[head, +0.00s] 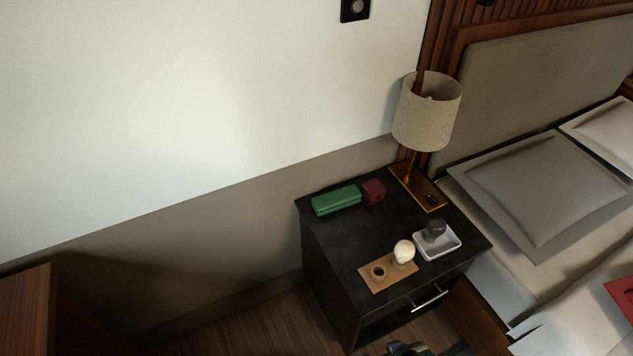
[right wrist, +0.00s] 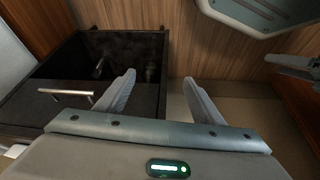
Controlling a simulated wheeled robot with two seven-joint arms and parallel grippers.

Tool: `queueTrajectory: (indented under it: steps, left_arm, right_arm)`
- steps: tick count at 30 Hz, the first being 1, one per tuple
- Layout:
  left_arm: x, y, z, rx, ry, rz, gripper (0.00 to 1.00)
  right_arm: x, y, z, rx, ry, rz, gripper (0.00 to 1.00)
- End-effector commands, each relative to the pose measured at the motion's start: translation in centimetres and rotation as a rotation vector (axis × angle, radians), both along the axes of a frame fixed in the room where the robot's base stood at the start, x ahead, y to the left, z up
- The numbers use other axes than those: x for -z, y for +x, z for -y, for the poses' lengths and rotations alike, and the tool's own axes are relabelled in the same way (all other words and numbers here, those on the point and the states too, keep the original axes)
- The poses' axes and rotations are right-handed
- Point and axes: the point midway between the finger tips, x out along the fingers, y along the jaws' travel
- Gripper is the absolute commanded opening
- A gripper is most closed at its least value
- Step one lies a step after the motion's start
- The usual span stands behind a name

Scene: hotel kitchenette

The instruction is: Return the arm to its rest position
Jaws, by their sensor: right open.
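My right gripper shows large in the right wrist view (right wrist: 158,95). Its two grey fingers are spread apart with nothing between them, above the floor beside the dark nightstand (right wrist: 25,110). In the head view only a small grey part at the bottom edge, in front of the nightstand (head: 312,245), seems to belong to my right arm. A grey finger-like shape at the right edge of the right wrist view seems to be my left gripper (right wrist: 296,67). Its opening is unclear. No left arm shows in the head view.
The nightstand carries a lamp (head: 427,112), a green box (head: 336,200), a dark red box (head: 373,191), a white tray (head: 443,254) with a dark object, and a brown board (head: 375,290) with a pale round-topped item. A drawer handle (head: 429,298) juts out. The bed (head: 535,290) is right.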

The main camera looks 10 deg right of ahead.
Motion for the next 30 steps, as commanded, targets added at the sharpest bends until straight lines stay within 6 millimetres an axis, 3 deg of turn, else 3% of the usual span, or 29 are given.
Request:
queueTrajectory:
  steps: [1,6,15,21,30]
  left_arm:
    - [0.0,0.0,0.0,0.0,0.0,0.0,0.62]
    - [0.0,0.0,0.0,0.0,0.0,0.0,0.62]
    - [0.0,0.0,0.0,0.0,0.0,0.0,0.62]
    - [0.0,0.1,0.0,0.0,0.0,0.0,0.62]
    - [0.0,0.1,0.0,0.0,0.0,0.001,0.62]
  right_arm:
    - [2.2,0.2,-0.3,-0.003,0.004,0.005,0.62]
    - [8.6,0.5,-1.1,-0.011,0.022,0.047,0.62]
    - [17.4,-1.3,-2.2,-0.026,0.05,0.12,0.62]
    - [19.8,-2.3,-2.4,-0.032,0.059,0.148,0.62]
    - [20.2,-2.5,-2.4,-0.033,0.061,0.154,0.62]
